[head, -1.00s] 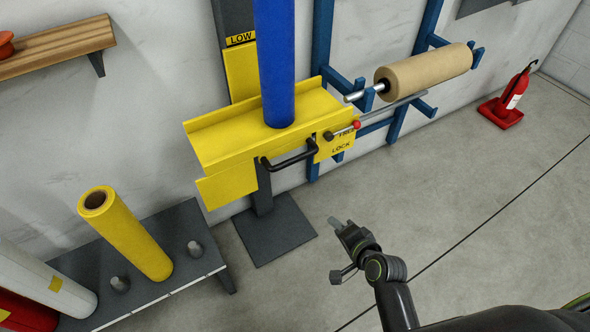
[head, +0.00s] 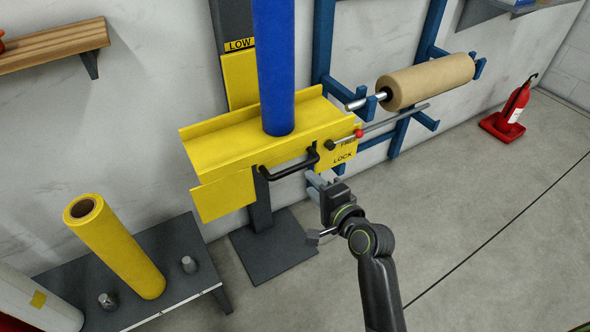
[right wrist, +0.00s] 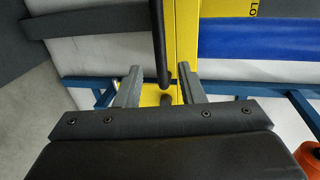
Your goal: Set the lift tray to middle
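The yellow lift tray (head: 215,158) sits on a dark post and carries an upright blue roll (head: 275,70). A LOW label (head: 239,44) is on the post above it. A black handle (head: 285,172) runs along the tray's front. A red-knobbed lever (head: 358,133) at its right end lies by the word FREE, above LOCK. My right gripper (head: 317,184) is just below the handle's right end, open and empty. In the right wrist view, the handle (right wrist: 159,40) shows beyond and between the spread fingers (right wrist: 160,92); I cannot tell whether they touch. My left gripper is out of view.
A blue wall rack (head: 322,60) holds a brown roll (head: 430,80) to the right of the tray. A low dark bench (head: 180,245) with a yellow roll (head: 115,245) stands at left. A fire extinguisher (head: 515,105) stands at right. The floor right of my arm is clear.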

